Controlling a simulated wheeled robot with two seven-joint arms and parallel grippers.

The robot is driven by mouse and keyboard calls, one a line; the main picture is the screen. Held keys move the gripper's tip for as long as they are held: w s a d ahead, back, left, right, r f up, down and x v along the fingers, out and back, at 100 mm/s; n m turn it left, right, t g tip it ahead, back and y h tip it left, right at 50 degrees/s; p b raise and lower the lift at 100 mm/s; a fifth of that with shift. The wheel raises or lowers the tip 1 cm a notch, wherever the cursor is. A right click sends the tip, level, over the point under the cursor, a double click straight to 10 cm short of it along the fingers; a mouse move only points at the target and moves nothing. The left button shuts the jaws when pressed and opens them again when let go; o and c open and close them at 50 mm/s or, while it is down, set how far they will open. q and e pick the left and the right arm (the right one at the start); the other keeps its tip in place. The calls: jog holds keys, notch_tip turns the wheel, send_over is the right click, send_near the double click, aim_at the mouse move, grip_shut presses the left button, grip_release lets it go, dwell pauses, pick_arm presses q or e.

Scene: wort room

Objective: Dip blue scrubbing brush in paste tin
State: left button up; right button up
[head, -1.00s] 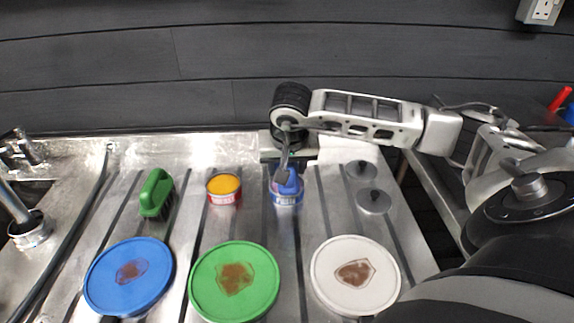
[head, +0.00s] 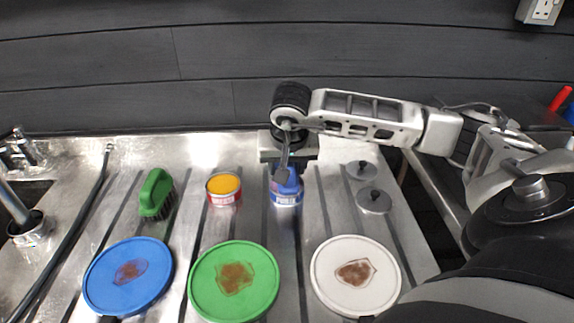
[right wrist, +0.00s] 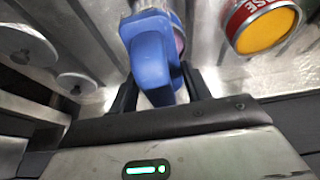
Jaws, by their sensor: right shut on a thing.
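The blue scrubbing brush (head: 290,185) is held by my right gripper (head: 283,174), which is shut on it and comes down from above. In the right wrist view the blue brush (right wrist: 150,55) is between the two dark fingers (right wrist: 158,95). The paste tin (head: 287,199) has a blue and white label and stands on the steel drainer directly below the brush. The brush's lower end is at the tin's mouth; its bristles are hidden, so I cannot tell how deep it reaches. In the right wrist view, part of the tin's pinkish inside (right wrist: 179,42) shows behind the brush. My left gripper is not in view.
A red-labelled tin with orange contents (head: 223,189) stands left of the paste tin. A green brush (head: 156,194) is further left. Blue (head: 100,285), green (head: 205,285) and white (head: 325,285) stained plates lie in front. Two grey lids (head: 374,201) are at the right.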

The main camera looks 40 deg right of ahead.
jog(key=shift+s+f, duration=0.15)
jog(key=shift+f, duration=0.1)
jog(key=shift+r+p, duration=2.45)
jog(key=shift+r, duration=1.25)
